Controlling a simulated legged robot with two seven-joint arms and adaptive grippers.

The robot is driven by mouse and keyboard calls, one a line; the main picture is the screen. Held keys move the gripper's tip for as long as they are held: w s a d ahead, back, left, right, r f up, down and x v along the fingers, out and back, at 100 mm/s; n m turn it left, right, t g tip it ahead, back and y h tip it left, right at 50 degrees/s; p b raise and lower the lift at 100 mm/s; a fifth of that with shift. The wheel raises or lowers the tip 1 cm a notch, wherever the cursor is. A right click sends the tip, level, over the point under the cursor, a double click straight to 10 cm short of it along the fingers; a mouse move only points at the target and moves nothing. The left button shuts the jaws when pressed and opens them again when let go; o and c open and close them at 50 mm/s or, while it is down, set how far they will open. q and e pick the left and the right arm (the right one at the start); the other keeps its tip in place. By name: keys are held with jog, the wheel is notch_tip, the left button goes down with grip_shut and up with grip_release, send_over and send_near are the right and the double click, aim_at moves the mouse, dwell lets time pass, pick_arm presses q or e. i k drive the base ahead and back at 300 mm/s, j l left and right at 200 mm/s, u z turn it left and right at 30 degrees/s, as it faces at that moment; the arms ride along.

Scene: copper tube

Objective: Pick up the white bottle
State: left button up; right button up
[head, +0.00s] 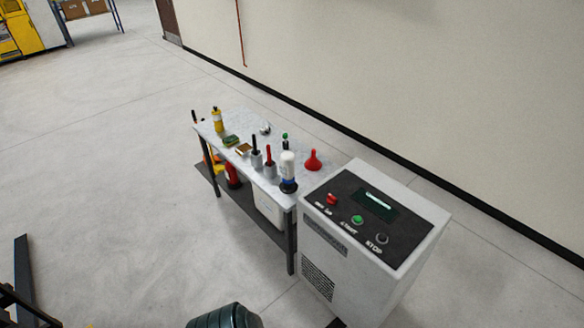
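The white bottle (288,165) stands upright near the front right corner of the metal table (228,125) in the head view. Its top is white, with a blue band lower down and a dark part at its foot. It is beside a red funnel (313,160). I see no gripper clearly in this view, and nothing touches the bottle.
A grey control cabinet (381,221) with buttons stands close against the table's right end. Red-handled and black-handled tools, a yellow bottle (217,120) and small boxes share the tabletop. A dark rounded object (226,316) is at the bottom edge. The left floor is largely open.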

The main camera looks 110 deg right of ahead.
aim_at(287, 167)
jog(key=z, duration=4)
